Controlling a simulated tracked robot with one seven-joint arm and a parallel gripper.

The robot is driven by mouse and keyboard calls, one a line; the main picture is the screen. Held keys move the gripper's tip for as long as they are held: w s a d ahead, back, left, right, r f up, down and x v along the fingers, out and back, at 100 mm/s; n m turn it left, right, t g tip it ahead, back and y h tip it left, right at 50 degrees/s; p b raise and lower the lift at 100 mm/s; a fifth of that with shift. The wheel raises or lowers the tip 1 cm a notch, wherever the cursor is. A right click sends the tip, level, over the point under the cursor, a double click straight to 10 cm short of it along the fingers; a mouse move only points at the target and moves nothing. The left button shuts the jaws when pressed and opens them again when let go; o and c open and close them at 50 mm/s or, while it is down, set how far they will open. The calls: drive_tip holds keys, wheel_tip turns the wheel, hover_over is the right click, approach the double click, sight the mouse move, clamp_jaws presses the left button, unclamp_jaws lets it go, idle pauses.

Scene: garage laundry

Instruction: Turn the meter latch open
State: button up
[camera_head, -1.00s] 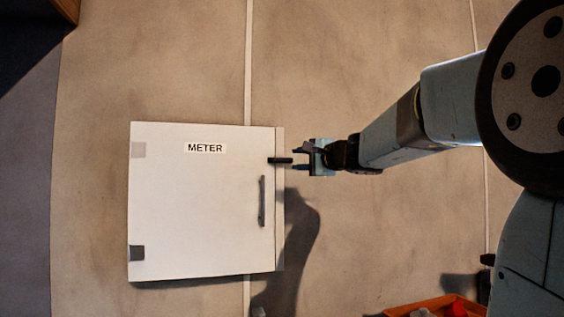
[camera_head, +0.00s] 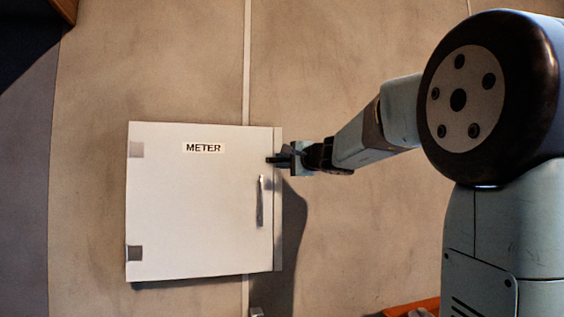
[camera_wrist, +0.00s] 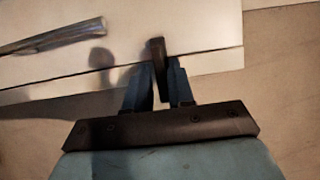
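The white meter box (camera_head: 190,215) with its METER label (camera_head: 204,148) is on the wall, its door shut. The dark latch (camera_head: 270,160) sticks out at the door's upper right edge, pointing sideways to the right. My gripper (camera_head: 284,157) is at the latch's outer end and hides part of it. In the wrist view, the latch (camera_wrist: 155,48) stands between the two fingers of my gripper (camera_wrist: 160,68). The fingers are apart, with a narrow gap seen on the right of the latch; a firm grip is not visible.
A grey door handle (camera_head: 260,201) is upright below the latch; it also shows in the wrist view (camera_wrist: 50,39). An orange container (camera_head: 412,309) is at the bottom edge. The wall right of the box is clear below my arm.

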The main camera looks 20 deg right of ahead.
clamp_jaws()
drive_tip(key=shift+a+f, duration=0.1)
drive_tip(key=shift+a, duration=0.1)
drive_tip(key=shift+d, duration=0.1)
drive_tip(key=shift+n, duration=0.3)
drive_tip(key=n+g+h, duration=0.1)
drive_tip(key=n, duration=0.2)
drive_tip(key=shift+d, duration=0.1)
drive_tip(key=n+g+h, duration=0.1)
drive_tip(key=n, duration=0.2)
drive_tip(key=shift+n, duration=0.3)
drive_tip(key=n+h, duration=0.1)
drive_tip(key=n+g+h, duration=0.1)
drive_tip(key=n, duration=0.1)
drive_tip(key=shift+r+n+h, duration=0.3)
drive_tip(key=shift+h, duration=0.1)
drive_tip(key=shift+a+n+h, duration=0.3)
drive_tip(key=shift+n+h, duration=0.7)
drive_tip(key=shift+n, duration=0.3)
